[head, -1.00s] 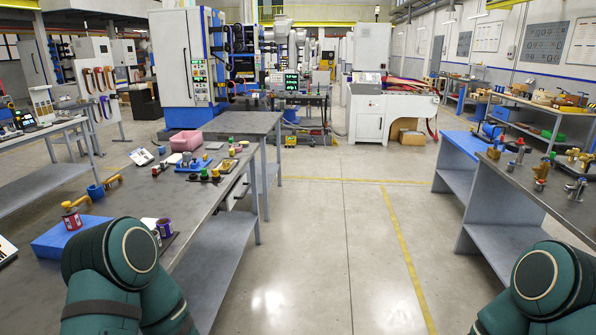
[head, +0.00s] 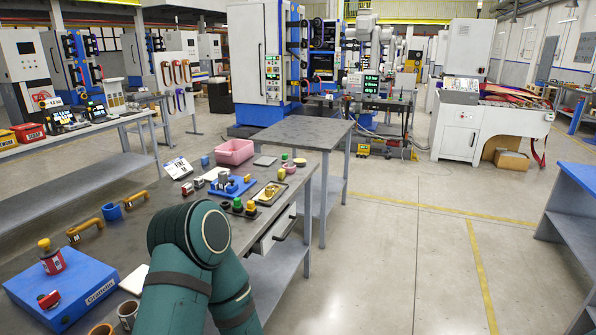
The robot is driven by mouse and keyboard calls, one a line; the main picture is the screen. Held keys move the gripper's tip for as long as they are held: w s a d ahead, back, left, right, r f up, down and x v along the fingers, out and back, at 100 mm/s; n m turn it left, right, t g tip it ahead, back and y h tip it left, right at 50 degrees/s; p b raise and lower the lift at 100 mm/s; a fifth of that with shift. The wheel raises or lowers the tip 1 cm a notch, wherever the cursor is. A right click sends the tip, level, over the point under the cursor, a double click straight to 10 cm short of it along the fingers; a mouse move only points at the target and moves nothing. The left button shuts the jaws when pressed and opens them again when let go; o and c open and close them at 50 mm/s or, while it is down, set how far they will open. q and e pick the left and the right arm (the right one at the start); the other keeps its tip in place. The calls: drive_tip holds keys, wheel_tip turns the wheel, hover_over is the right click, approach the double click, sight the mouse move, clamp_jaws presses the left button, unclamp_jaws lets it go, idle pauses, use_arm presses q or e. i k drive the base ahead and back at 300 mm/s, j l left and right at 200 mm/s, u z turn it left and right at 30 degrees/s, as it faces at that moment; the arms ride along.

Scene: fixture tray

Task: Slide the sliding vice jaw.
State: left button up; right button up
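I cannot make out a sliding vice jaw for certain. A blue fixture plate (head: 232,186) with small upright grey parts stands towards the far end of the dark workbench (head: 160,212) in the head view. A larger blue block (head: 75,283) with a label on its front face lies at the near left of the bench, with a small red part (head: 48,299) and a red cylinder with a yellow top (head: 50,258) on it. My green left arm rises in front of the bench and hides part of it. Neither gripper shows.
A pink bin (head: 234,152), a tilted white card (head: 178,167), a tray with small parts (head: 269,193), green and yellow knobs (head: 238,206) and yellow handles (head: 84,230) stand on the bench. Mugs (head: 128,314) stand at the near edge. Open floor (head: 370,270) lies to the right.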

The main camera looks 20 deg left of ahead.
sight(232, 187)
drive_tip(key=i+l+u, duration=0.15)
drive_tip(key=i+u, duration=0.25)
drive_tip(key=i+l+u, duration=0.25)
drive_tip(key=i+u, duration=0.2)
drive_tip(key=i+l+u, duration=0.8)
drive_tip(key=l, duration=0.2)
drive_tip(key=i+l+u, duration=0.1)
drive_tip(key=l+u, duration=0.15)
drive_tip(key=l, duration=0.2)
drive_tip(key=i+l+u, duration=0.2)
drive_tip(key=l, duration=0.25)
drive_tip(key=k, duration=0.1)
